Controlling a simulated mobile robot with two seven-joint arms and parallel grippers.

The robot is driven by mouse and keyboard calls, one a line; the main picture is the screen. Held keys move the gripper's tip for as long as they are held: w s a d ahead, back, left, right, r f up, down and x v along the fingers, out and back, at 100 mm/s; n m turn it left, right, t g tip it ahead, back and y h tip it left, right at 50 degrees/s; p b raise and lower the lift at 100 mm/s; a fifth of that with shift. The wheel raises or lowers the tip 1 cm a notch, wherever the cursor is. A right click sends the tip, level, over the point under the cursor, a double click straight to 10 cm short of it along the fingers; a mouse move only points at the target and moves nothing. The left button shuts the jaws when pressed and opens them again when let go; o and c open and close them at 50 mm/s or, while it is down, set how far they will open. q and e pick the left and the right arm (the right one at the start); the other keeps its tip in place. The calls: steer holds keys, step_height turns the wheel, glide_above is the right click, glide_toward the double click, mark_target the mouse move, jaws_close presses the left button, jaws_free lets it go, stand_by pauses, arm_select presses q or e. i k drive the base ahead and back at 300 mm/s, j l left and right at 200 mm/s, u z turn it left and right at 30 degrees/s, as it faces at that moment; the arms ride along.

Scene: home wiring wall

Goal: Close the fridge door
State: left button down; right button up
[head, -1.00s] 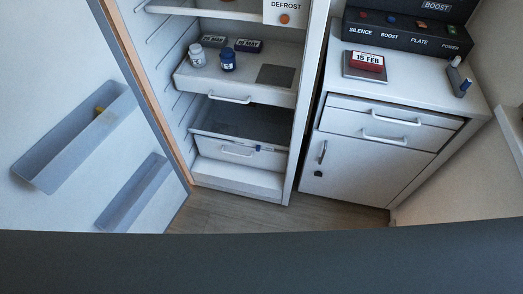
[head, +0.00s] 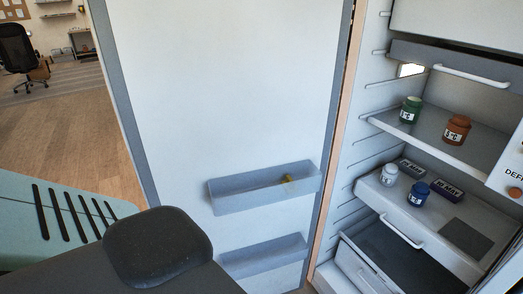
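The white fridge door (head: 225,90) stands wide open in the head view, left of the fridge. Its inner face is towards me and has two grey door shelves. Neither of my grippers shows in the head view.
Inside the fridge are a green jar (head: 410,109), an orange-brown jar (head: 456,129), a white jar (head: 388,175) and a blue jar (head: 419,194). A lower fridge drawer (head: 362,268) appears pulled out. Open wooden floor (head: 75,135) and an office chair (head: 18,50) lie beyond the door.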

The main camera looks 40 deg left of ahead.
mark_target(215, 102)
steer(key=k, duration=1.25)
steer(key=j+z, duration=0.1)
steer(key=z, duration=1.4)
steer(key=k+j, duration=0.1)
steer(key=j, duration=0.35)
steer(key=k+j, duration=0.15)
steer(key=j, duration=0.3)
steer(key=k+j, duration=0.1)
steer(key=j, duration=0.35)
steer(key=k+j, duration=0.15)
steer(key=j, duration=0.3)
steer(key=k+j, duration=0.1)
steer(key=j, duration=0.35)
steer(key=k+j, duration=0.15)
steer(key=j, duration=0.3)
steer(key=k+j, duration=0.1)
steer(key=j, duration=0.35)
steer(key=k+j, duration=0.15)
steer(key=j, duration=0.3)
